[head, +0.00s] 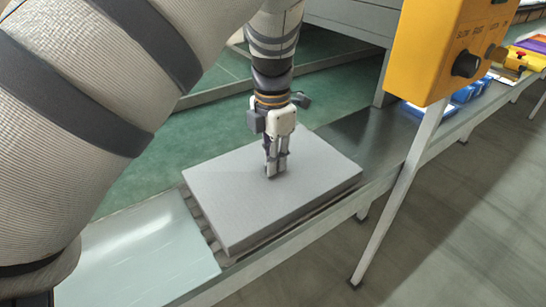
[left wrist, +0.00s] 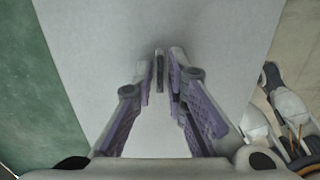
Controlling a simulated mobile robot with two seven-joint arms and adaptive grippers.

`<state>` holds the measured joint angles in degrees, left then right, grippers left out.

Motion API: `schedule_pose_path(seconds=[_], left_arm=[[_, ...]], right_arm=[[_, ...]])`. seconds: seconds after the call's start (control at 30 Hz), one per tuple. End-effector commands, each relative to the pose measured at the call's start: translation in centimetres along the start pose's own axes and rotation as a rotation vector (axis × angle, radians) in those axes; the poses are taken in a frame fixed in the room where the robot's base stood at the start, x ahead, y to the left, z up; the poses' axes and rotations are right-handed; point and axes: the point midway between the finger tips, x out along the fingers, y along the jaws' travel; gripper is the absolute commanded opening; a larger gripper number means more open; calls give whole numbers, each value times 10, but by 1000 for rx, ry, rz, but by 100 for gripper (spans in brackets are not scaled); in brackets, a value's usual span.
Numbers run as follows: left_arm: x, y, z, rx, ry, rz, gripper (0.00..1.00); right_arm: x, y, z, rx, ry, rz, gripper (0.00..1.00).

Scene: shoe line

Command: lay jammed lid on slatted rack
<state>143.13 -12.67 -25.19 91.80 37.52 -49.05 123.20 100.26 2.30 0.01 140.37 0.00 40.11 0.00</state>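The jammed lid (head: 235,200) is a wide grey slab on the line in the middle of the head view, slightly askew to the rails. It fills much of the left wrist view (left wrist: 90,60). My left gripper (head: 276,174) points straight down at its top. In the left wrist view its fingertips (left wrist: 160,75) stand on both sides of a thin upright grey tab (left wrist: 159,66); narrow gaps seem to show, and contact is unclear. What seems to be my right gripper (left wrist: 285,105) shows at the right edge of that view, its fingers unclear. I cannot make out a slatted rack.
Rollers (head: 205,222) show beside the lid's left edge. A pale flat plate (head: 150,255) lies left of it; bare dark line surface (head: 360,135) lies right. A yellow control box (head: 440,50) on a post (head: 400,200) stands at the right. Blue bins (head: 465,93) lie beyond.

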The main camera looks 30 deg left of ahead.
Motion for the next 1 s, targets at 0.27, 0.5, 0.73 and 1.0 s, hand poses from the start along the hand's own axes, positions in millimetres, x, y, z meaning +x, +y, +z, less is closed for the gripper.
schedule_pose_path(seconds=[0.27, 0.5, 0.73, 1.0], left_arm=[[0, 0, 0, 0, 0, 0, 26], [-39, 1, 1, 1, -7, 6, 26], [-98, 0, 1, 0, -4, 3, 26], [-123, 0, 0, 0, 1, 0, 26]], right_arm=[[0, 0, 0, 0, 0, 0, 0], [-3, 0, -2, 0, 10, 0, 0], [-6, 0, -4, 0, 18, -1, 0], [-6, 0, -4, 0, 19, -1, 0]])
